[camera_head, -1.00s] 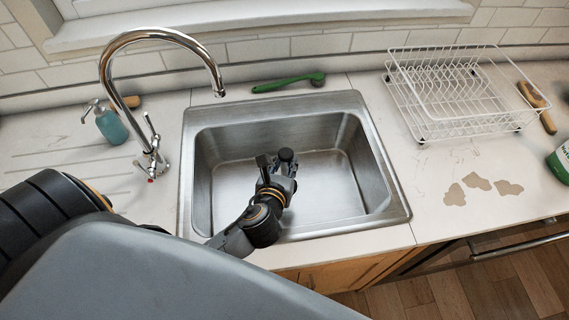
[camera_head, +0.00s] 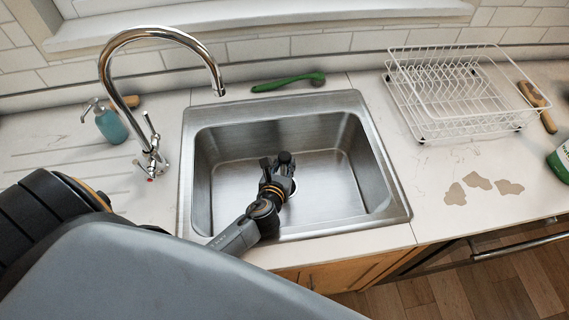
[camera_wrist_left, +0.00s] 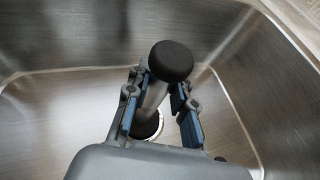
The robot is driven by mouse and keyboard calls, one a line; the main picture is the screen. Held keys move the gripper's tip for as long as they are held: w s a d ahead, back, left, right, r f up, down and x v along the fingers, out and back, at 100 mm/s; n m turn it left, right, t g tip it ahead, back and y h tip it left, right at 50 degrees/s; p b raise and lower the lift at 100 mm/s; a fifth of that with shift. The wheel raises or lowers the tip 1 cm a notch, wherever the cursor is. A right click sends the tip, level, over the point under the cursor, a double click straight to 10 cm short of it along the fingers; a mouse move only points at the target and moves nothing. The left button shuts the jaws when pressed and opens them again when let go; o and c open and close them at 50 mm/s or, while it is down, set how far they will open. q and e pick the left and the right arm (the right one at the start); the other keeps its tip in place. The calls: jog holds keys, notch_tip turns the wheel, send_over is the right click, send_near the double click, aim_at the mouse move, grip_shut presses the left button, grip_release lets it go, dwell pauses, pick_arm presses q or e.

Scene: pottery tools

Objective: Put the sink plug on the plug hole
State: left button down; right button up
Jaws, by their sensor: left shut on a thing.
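The sink plug has a round black knob (camera_wrist_left: 171,61) on a grey stem, with a dark base below. My left gripper (camera_wrist_left: 160,88) is shut on the stem, the knob standing above its fingers. The plug leans a little in the wrist view. In the head view my left gripper (camera_head: 278,166) is inside the steel sink, with the knob (camera_head: 284,157) at its tip. The plug hole's bright ring (camera_head: 293,187) shows beside the gripper and around the plug's base in the wrist view (camera_wrist_left: 159,126). Whether the base touches the hole is unclear. My right gripper is out of view.
The steel sink's walls and rim (camera_head: 390,165) surround the gripper. A chrome tap (camera_head: 160,35) arches over the sink's left back corner. A soap bottle (camera_head: 111,126) stands left, a green brush (camera_head: 288,82) lies behind, and a white dish rack (camera_head: 450,95) stands right.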

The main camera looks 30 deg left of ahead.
pick_arm(q)
jog(key=shift+f, duration=0.1)
jog(key=c, duration=1.1)
grip_release()
jog(key=shift+c, duration=0.2)
jog(key=shift+r, duration=0.25)
jog(key=v, duration=0.6)
jog(key=shift+s+b, duration=0.25)
jog(key=shift+b, duration=0.1)
jog(key=shift+s+d+r, duration=0.15)
jog(key=shift+s+r, duration=0.05)
jog(key=shift+s, duration=0.2)
